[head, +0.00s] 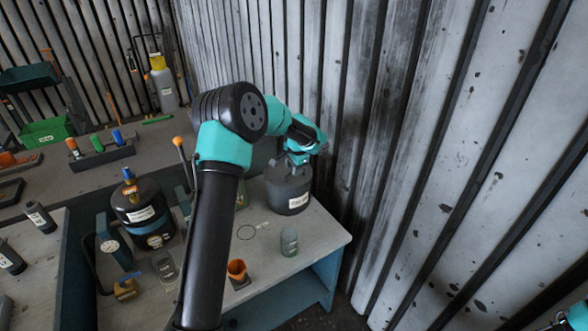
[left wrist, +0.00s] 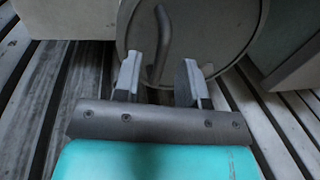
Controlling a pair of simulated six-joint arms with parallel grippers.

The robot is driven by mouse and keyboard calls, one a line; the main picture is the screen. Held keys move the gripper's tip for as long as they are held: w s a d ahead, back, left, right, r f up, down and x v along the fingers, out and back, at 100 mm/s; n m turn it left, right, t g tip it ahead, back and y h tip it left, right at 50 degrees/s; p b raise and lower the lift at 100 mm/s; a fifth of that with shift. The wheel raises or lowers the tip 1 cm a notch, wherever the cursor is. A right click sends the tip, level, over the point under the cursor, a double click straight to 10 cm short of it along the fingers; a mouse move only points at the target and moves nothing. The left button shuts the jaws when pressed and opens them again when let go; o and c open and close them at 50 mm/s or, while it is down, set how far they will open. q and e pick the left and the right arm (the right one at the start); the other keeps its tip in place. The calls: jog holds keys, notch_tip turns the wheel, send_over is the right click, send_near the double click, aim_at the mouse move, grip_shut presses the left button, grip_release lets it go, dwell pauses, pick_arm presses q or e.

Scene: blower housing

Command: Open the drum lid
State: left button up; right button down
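The dark grey drum (head: 287,193) with a white label stands upright on the right part of the workbench, by the wall. Its round lid (left wrist: 215,30) with a curved handle (left wrist: 163,45) shows in the left wrist view. My left gripper (head: 297,158) is over the drum's top in the head view. In the left wrist view the left gripper (left wrist: 160,80) is open, with one finger on either side of the handle's lower end. I see no grip on the handle; contact is unclear.
The corrugated wall (head: 440,150) stands close behind the drum. The bench's front right corner is clear.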

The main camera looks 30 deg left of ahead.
pick_arm(q)
jog(key=shift+a+f, duration=0.1)
jog(key=shift+f, duration=0.25)
jog(key=shift+c, duration=0.2)
grip_shut()
